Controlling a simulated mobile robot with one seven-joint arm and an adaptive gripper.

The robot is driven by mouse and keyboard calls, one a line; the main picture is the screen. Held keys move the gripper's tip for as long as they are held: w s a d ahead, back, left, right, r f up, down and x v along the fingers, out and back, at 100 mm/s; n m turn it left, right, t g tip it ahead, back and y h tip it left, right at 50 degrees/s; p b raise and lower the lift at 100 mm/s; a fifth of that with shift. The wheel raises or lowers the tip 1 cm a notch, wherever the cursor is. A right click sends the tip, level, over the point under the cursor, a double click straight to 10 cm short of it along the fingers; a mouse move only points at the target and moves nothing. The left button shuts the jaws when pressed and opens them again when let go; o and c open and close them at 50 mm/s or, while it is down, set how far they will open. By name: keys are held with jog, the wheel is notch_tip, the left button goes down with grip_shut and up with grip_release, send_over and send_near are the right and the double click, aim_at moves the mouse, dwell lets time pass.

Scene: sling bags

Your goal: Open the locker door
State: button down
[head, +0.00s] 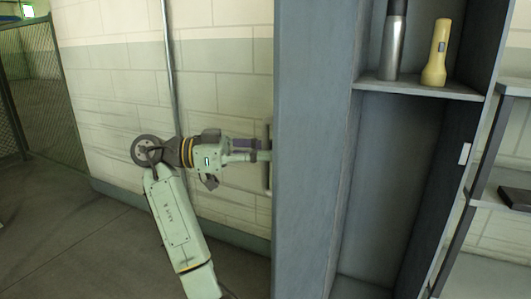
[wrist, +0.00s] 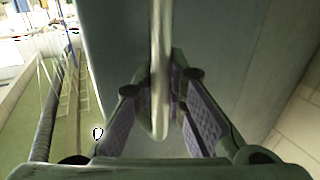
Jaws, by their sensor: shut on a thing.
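The blue-grey locker door (head: 312,150) stands swung open in the head view, reaching toward the camera. The locker interior (head: 395,190) shows to its right. A vertical bar handle (head: 268,183) sits at the door's left side, partly hidden by my gripper (head: 262,156). In the wrist view, the pale metal handle (wrist: 161,50) runs between the fingers of my gripper (wrist: 164,98), which is shut on it. The door face (wrist: 112,40) shows behind the handle.
A steel bottle (head: 393,45) and a yellow flashlight (head: 437,55) stand on the locker's shelf (head: 415,88). A separate shelf rack (head: 482,165) is at the right. A pale block wall (head: 120,75) lies behind my arm. The floor (head: 60,235) at left is clear.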

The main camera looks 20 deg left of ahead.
jog(key=c, duration=1.6)
grip_release()
jog(key=shift+a, duration=0.15)
jog(key=v, duration=1.2)
